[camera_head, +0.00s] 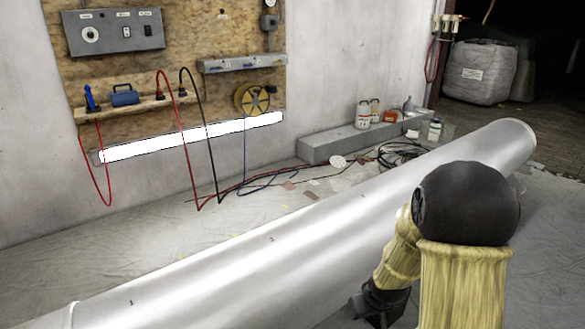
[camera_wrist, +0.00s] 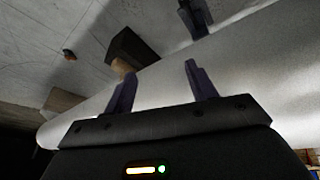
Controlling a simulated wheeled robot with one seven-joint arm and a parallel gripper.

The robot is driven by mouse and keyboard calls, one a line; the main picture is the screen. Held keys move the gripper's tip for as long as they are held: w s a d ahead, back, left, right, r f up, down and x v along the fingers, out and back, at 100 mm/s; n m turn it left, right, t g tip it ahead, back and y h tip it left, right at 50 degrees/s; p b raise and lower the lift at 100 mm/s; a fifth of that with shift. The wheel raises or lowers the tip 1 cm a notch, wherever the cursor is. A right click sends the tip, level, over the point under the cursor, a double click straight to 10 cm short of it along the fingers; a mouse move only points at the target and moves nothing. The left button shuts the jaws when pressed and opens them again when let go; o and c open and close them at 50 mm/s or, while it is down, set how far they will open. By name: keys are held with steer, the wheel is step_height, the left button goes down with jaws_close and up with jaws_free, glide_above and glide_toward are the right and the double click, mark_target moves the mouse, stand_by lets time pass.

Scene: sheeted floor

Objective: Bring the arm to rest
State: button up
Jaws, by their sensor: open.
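My arm, in yellowish sleeves with a round black joint, stands bent at the right of the head view. Its dark lower end shows at the bottom edge, in front of the big pale pipe (camera_head: 270,240); the fingers cannot be made out there. In the wrist view my gripper (camera_wrist: 160,70) is open, its two dark fingers apart with nothing between them. The pipe (camera_wrist: 265,65) passes behind the fingers in that view. Whether the gripper touches the pipe cannot be told.
A dark block (camera_wrist: 130,48) and a small brownish bit (camera_wrist: 69,54) show in the wrist view. Behind the pipe are a grey ledge (camera_head: 325,150), bottles (camera_head: 363,115), loose cables (camera_head: 400,153) and a wall board (camera_head: 190,60). Sheeted floor (camera_head: 130,240) lies open at left.

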steer(key=s+a+r+m+g+p, duration=0.2)
steer(key=s+a+r, duration=0.2)
steer(key=s+r, duration=0.8)
steer(key=w+p+v, duration=0.3)
steer(key=p+v, duration=1.4)
steer(key=p, duration=0.1)
steer(key=w+r+p+v, duration=0.1)
steer(key=w+p+v, duration=0.1)
steer(key=p+v, duration=1.5)
steer(key=shift+w+d+r+p, duration=0.35)
steer(key=shift+d+r+p, duration=0.15)
steer(key=shift+p, duration=0.35)
steer(key=shift+d+m, duration=0.15)
steer(key=shift+m, duration=0.15)
